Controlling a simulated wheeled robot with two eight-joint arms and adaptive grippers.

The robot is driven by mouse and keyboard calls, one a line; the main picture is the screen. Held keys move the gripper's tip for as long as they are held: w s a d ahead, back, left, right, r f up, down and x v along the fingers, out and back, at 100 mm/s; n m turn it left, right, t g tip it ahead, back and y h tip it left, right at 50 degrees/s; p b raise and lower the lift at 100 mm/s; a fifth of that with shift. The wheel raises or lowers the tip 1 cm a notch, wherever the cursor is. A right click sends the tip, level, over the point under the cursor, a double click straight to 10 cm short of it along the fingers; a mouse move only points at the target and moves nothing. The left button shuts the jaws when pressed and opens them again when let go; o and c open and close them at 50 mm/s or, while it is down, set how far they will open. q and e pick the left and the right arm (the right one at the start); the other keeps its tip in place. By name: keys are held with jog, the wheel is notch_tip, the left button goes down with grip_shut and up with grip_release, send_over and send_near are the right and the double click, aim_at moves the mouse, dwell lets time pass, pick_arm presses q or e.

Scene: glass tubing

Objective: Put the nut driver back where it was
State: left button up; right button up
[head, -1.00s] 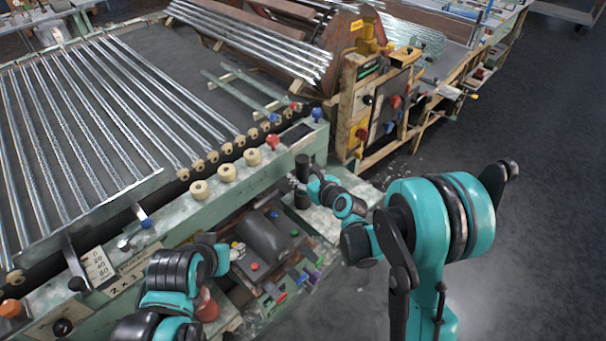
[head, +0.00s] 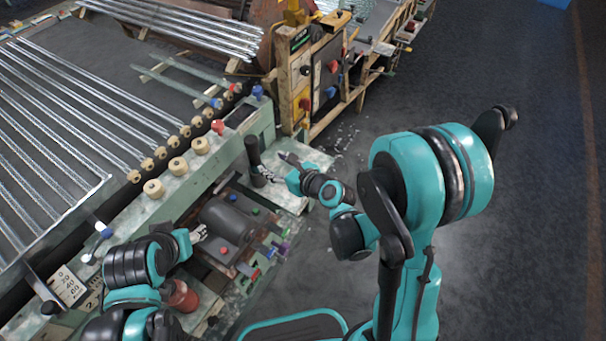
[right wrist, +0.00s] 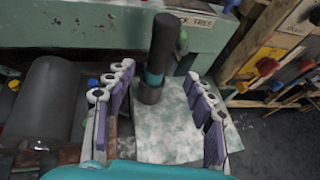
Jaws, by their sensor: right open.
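The nut driver, as I take it, is a dark upright tool with a thick black handle (head: 253,152). It stands at the end of the green bench, its lower end in or behind a short black cylinder (head: 258,180). In the right wrist view the dark tool (right wrist: 163,45) has a teal band and leans slightly. My right gripper (head: 272,165) is open beside it, fingers pointing at it. In the right wrist view its spread fingers (right wrist: 158,80) lie either side of the tool, not touching it. My left gripper (head: 199,234) is near a grey cylinder; its fingers are too small to judge.
The grey cylinder (head: 225,218) lies on a bench fixture with coloured knobs. A pale speckled plate (right wrist: 180,125) lies under the tool. A wooden panel (head: 297,85) with knobs stands behind. Glass tubes (head: 75,125) lie on the rack at left. Floor at right is clear.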

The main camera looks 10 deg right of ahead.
jog(key=s+d+r+n+g+h, duration=0.2)
jog(key=s+d+n, duration=0.4)
jog(key=s+n, duration=0.4)
jog(key=s+d+r+n+g+h, duration=0.2)
jog(key=s+n, duration=0.8)
jog(key=n, duration=1)
jog(key=d+r+h, duration=0.2)
jog(key=d, duration=0.2)
jog(key=shift+d+r+g+h, duration=0.15)
jog(key=shift+r+g+h, duration=0.05)
jog(key=shift+g+h, duration=0.2)
